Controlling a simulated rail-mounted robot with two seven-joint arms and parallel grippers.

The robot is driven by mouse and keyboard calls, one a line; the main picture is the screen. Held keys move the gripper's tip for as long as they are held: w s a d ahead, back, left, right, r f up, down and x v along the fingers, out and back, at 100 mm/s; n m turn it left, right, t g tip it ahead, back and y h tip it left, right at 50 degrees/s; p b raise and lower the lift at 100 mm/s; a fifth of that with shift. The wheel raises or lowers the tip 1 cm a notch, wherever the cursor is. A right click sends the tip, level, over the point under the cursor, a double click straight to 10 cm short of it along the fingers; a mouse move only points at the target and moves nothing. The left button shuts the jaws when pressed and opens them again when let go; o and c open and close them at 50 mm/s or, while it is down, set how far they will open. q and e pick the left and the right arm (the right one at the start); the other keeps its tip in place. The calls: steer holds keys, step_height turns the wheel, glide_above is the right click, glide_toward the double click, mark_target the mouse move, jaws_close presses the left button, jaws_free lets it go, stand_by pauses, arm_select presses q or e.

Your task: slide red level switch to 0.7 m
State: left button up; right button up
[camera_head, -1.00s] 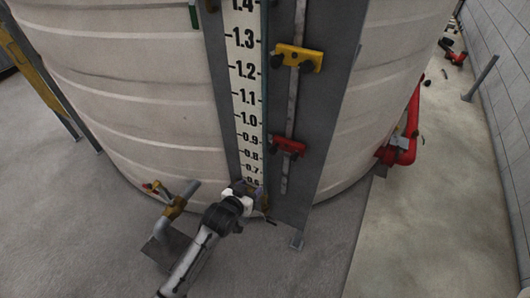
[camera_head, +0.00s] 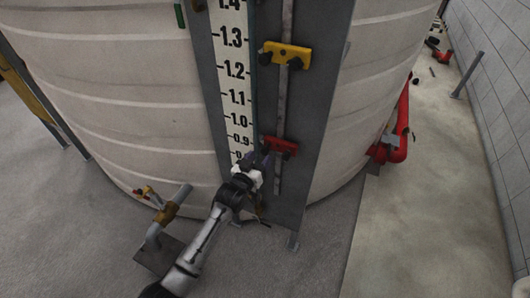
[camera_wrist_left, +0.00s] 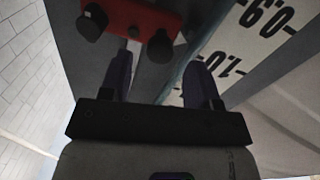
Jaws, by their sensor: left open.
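The red level switch (camera_head: 281,147) is a red block with dark knobs on a vertical rod, right of the white number scale (camera_head: 234,90). In the head view it stands about level with the 0.9 mark and the partly hidden mark below it. My left gripper (camera_head: 262,160) is just below its left end, fingers pointing up. In the left wrist view the open, empty fingers (camera_wrist_left: 161,78) are below the red switch (camera_wrist_left: 140,16), whose knobs hang above the left finger and between the fingers. I cannot tell whether they touch. My right gripper is not in view.
A yellow switch (camera_head: 288,55) sits higher on the same rod. The grey backing plate (camera_head: 318,110) stands against a large pale tank (camera_head: 130,110). A pipe with a valve (camera_head: 168,213) stands low left of my arm. Red piping (camera_head: 398,135) is at the right.

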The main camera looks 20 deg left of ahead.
mark_target(263, 153)
arm_select(q)
steer(key=shift+w+d+b, duration=0.15)
steer(key=shift+w+b, duration=0.05)
steer(key=shift+w, duration=1)
steer(key=shift+w+d+b, duration=0.15)
steer(key=shift+w+b, duration=0.05)
steer(key=shift+w, duration=0.95)
jaws_close()
